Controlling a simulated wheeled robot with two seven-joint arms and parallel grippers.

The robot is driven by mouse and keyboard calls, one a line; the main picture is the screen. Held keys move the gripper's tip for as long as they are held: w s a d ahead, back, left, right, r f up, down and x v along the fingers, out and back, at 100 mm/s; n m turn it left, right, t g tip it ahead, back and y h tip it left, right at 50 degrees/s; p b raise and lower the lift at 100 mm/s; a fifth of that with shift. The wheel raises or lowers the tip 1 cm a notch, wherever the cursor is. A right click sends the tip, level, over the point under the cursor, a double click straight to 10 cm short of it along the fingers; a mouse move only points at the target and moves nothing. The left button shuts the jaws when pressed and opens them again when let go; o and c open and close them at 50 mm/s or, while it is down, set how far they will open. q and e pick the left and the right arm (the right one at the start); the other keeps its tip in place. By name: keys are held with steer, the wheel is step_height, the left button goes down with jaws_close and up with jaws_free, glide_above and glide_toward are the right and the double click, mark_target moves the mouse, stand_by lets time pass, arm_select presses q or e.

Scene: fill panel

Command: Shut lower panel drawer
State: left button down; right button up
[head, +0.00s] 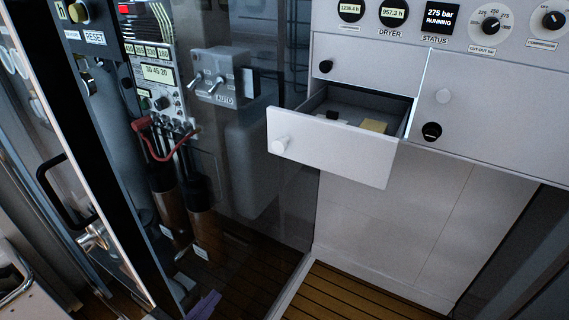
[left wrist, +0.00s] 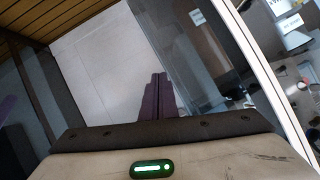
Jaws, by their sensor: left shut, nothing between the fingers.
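The lower panel drawer (head: 340,155) is pulled out of the white panel in the head view. Its front has a round white knob (head: 280,145). Inside lie a small black item (head: 332,115) and a yellowish block (head: 374,126). My left gripper (head: 203,304) shows only as purple fingertips at the bottom edge of the head view, low and left of the drawer and apart from it. In the left wrist view its two purple fingers (left wrist: 157,95) are together with nothing between them. My right gripper is not in view.
A drawer front with a black knob (head: 326,66) sits above the open drawer, closed. A cabinet front (head: 490,110) is to its right, under gauges and dials. A glass enclosure with equipment (head: 160,90) stands left. Wooden floor (head: 345,295) lies below.

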arm_select(q)
steer(key=w+d+r+m+t+h+b, duration=0.1)
steer(key=w+d+r+m, duration=0.1)
steer(key=w+r+m, duration=0.3)
steer(key=w+d+r+m+t+h+b, duration=0.1)
steer(key=d+r+m+h, duration=0.1)
steer(key=r, duration=0.5)
steer(key=m+t+h+b, duration=0.1)
steer(key=m+h+b, duration=0.1)
steer(key=m, duration=0.7)
glide_toward(283, 148)
steer(key=x, duration=0.6)
steer(key=shift+w+d+p, duration=0.15)
steer(key=shift+w+p, duration=0.05)
steer(key=shift+p, duration=0.1)
